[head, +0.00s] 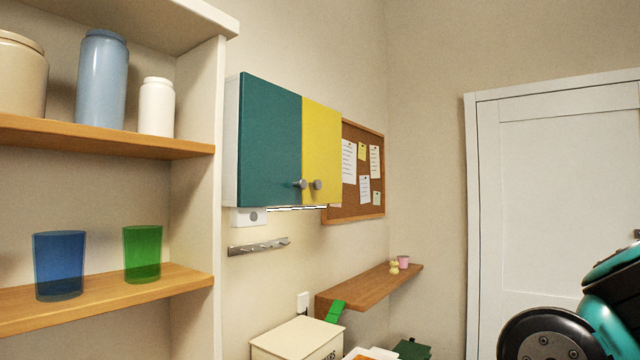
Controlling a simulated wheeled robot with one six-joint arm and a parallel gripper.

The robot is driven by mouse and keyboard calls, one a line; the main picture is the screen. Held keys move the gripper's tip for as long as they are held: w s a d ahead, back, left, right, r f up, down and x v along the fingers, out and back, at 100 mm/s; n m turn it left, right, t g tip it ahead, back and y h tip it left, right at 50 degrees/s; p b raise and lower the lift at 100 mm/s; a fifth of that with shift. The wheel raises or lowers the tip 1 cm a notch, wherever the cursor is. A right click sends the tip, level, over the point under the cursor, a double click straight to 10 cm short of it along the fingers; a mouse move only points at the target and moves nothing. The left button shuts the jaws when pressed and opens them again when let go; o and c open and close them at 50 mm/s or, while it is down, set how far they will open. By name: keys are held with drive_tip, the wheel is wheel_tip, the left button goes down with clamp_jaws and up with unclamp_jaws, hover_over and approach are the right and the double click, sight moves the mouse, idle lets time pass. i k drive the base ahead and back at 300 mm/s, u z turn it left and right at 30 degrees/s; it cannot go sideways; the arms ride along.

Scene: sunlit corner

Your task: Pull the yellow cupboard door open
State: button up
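The yellow cupboard door (322,150) is the right-hand door of a wall cupboard and is shut. A round grey knob (317,184) sits near its lower left edge. The teal door (268,142) beside it on the left is also shut, with its own grey knob (300,184) close to the yellow door's knob. Part of my arm shows at the lower right, well apart from the cupboard. My gripper is not in view.
An open shelf unit (218,200) with jars and glasses stands at the left, nearer than the cupboard. A hook rail (258,247) and a wooden wall shelf (370,287) are below. A cream box (297,340) stands at the bottom. A corkboard (372,205) hangs right of the cupboard.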

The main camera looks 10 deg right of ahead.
sight(321, 125)
drive_tip(key=z, duration=0.7)
drive_tip(key=i, duration=1.15)
drive_tip(key=u, duration=0.2)
